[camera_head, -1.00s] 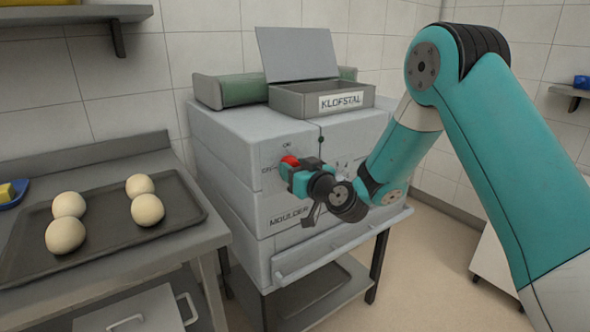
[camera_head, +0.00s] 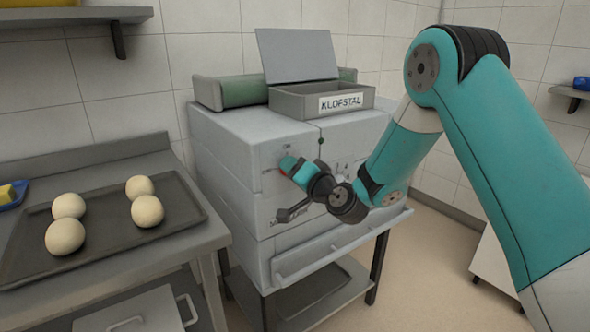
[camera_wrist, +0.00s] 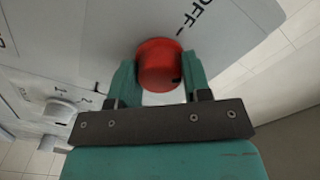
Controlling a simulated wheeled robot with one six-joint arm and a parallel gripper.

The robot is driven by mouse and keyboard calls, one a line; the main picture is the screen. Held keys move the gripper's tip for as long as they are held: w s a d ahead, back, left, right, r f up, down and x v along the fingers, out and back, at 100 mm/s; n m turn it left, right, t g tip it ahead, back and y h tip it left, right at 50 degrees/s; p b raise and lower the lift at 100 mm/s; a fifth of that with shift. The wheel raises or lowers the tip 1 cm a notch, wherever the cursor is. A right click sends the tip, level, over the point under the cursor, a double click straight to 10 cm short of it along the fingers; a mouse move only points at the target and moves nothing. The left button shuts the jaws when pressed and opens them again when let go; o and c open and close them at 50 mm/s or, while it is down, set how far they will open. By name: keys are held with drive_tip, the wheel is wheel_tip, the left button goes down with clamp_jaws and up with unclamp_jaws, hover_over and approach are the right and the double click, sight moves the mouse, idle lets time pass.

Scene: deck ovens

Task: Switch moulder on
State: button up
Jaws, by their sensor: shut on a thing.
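The moulder (camera_head: 225,150) is a pale grey machine with its name lettered on the front, now partly covered by my arm. Its red round knob (camera_wrist: 158,65) sits between my gripper's fingers in the wrist view. An OFF mark is on the panel to the upper right of the knob there. My gripper (camera_wrist: 160,70) is shut on the red knob, with one teal finger on each side. In the head view my gripper (camera_head: 288,165) is at the moulder's front panel and hides most of the knob. The knob's exact setting cannot be told.
A smaller pale knob (camera_wrist: 60,108) with numbered marks is on the same panel. A dark tray (camera_head: 105,230) with several dough balls lies on the steel table at left. An open bin labelled KLOFSTAL (camera_head: 290,101) sits on the moulder.

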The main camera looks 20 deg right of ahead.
drive_tip(key=m+p, duration=0.1)
drive_tip(key=m, duration=0.3)
drive_tip(key=shift+r+m, duration=0.1)
drive_tip(key=shift+m, duration=0.2)
drive_tip(key=shift+m+p, duration=0.6)
drive_tip(key=shift+m, duration=1.1)
drive_tip(key=o, duration=0.9)
drive_tip(key=shift+d, duration=0.1)
drive_tip(key=b+v, duration=1.7)
drive_tip(key=b, duration=0.3)
drive_tip(key=shift+s, duration=0.15)
